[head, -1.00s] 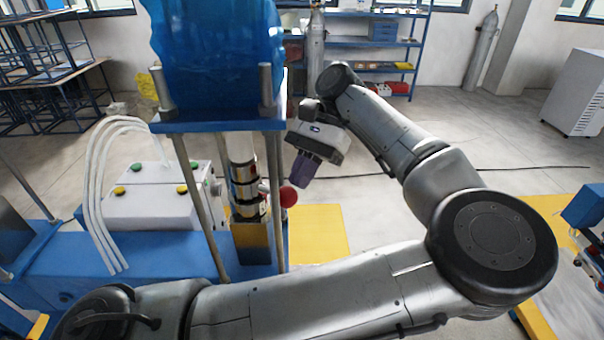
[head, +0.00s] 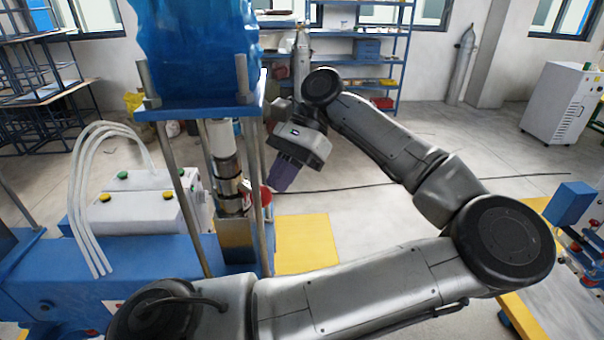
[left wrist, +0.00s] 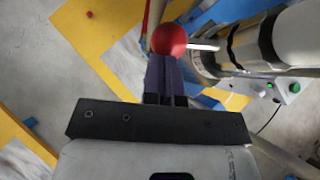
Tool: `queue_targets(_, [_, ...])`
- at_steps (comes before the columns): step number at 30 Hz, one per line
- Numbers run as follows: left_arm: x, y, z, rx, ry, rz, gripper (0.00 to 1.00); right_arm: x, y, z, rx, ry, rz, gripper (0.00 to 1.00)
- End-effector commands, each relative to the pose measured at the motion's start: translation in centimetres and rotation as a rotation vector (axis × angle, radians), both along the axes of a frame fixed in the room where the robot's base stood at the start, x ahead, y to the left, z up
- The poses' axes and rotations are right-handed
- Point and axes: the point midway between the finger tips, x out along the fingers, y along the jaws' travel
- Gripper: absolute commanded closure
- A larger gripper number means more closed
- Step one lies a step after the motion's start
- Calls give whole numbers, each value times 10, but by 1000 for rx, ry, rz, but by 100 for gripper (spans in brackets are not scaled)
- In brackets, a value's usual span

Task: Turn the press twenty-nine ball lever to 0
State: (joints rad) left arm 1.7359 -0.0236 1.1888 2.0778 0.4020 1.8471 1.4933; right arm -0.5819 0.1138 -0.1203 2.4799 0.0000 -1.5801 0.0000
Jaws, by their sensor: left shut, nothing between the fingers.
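The press (head: 195,60) stands left of centre in the head view, with a blue top block on metal posts. Its ball lever is a red ball (head: 265,197) on a short metal rod, beside the metal column. In the left wrist view the red ball (left wrist: 169,39) is large, with its rod running right to the column. My left gripper (head: 279,187) has its purple fingers shut and empty, pointing down beside the ball. In the left wrist view the fingertips (left wrist: 160,62) are right at the ball; I cannot tell whether they touch it. My right gripper is not in view.
A white box (head: 135,212) with coloured buttons and white hoses sits on the blue base left of the press. A yellow floor patch (head: 305,243) lies right of it. A blue shelf (head: 345,62) and a white cabinet (head: 562,105) stand behind. Another blue machine is at the right edge.

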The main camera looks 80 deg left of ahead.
Motion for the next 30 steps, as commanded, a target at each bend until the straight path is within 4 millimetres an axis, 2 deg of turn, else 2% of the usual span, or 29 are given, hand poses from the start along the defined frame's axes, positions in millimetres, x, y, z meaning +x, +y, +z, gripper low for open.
queue_targets(11, [2, 2, 1, 0, 2, 1, 100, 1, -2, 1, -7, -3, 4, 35])
queue_targets(19, [17, 26, 8, 2, 6, 13, 100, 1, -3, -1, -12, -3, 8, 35])
queue_targets(23, [34, 37, 27, 2, 1, 9, 100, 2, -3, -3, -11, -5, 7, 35])
queue_targets(30, [52, 49, 54, -3, -7, 7, 100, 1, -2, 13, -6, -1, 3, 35])
